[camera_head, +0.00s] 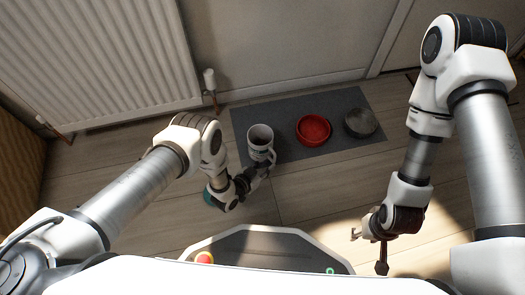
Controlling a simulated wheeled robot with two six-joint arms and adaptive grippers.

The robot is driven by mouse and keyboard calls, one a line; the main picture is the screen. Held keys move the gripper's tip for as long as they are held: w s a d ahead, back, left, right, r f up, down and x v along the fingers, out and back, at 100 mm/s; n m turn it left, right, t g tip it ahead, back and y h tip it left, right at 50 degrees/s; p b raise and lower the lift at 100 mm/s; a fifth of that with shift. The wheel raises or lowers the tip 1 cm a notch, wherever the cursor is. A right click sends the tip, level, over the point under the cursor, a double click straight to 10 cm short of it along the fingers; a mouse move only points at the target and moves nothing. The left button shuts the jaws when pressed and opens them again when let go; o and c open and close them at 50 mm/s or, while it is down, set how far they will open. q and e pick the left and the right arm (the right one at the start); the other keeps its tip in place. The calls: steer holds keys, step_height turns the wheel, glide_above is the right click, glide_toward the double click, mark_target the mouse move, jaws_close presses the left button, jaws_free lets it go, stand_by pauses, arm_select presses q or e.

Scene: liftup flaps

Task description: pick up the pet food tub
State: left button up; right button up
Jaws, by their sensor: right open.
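A white-grey tub (260,136) with an open top and dark inside stands at the left part of the grey mat; I take it to be the pet food tub. My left gripper (263,167) is at the tub's near lower side, with a pale finger-like or handle-like part along the tub's right side. I cannot tell whether its fingers touch or close on the tub. My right gripper (368,251) is open and empty, low at the right, well apart from the tub.
A red bowl (313,130) and a grey metal bowl (360,123) sit on the grey mat (342,99) to the tub's right. A radiator (95,55) and pipe valve (210,80) are on the wall behind.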

mark_target(274, 160)
arm_select(q)
steer(key=b+x, duration=0.3)
steer(key=x, duration=0.2)
steer(key=shift+w+d+f, duration=0.1)
steer(key=shift+w+d, duration=0.05)
steer(key=shift+w, duration=0.15)
jaws_close()
steer(key=shift+r, duration=0.25)
